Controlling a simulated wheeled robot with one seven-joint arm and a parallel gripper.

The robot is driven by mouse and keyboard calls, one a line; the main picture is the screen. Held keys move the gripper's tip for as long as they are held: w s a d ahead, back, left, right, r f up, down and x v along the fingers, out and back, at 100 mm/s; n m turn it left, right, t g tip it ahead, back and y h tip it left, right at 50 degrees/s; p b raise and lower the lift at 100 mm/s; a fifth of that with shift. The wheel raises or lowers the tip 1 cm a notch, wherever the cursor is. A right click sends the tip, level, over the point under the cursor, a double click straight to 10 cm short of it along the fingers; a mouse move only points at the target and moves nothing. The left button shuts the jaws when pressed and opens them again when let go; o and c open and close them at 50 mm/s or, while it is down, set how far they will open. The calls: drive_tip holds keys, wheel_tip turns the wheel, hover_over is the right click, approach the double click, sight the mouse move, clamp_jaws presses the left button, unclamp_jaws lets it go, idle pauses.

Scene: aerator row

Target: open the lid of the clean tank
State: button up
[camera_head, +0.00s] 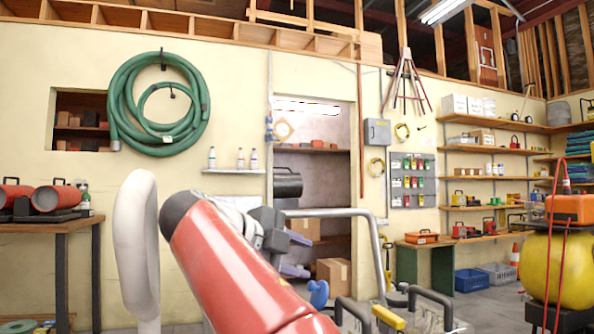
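I cannot tell which thing is the clean tank, and I see no lid that I can name for certain. At the bottom centre, partly cut off by the frame edge, is equipment with a grey tubular handlebar (340,213), a blue knob (318,293), black loop handles (433,294) and a yellow grip (388,318). My red arm link hides part of it. My gripper (301,256) shows past the link, with two pale purple fingers apart and nothing seen between them. It appears left of the handlebar's upright; whether it touches anything is unclear.
A dark cylinder with a handle (287,184) shows at the doorway. A workbench (60,226) with red cylinders stands at left. A yellow tank (558,268) carrying an orange case (570,208) stands at right. Blue bins (471,280) sit by the back wall, with some open floor before them.

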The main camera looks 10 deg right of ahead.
wheel_tip(320, 180, up, 15)
drive_tip(key=p, duration=0.8)
drive_tip(key=shift+p, duration=0.4)
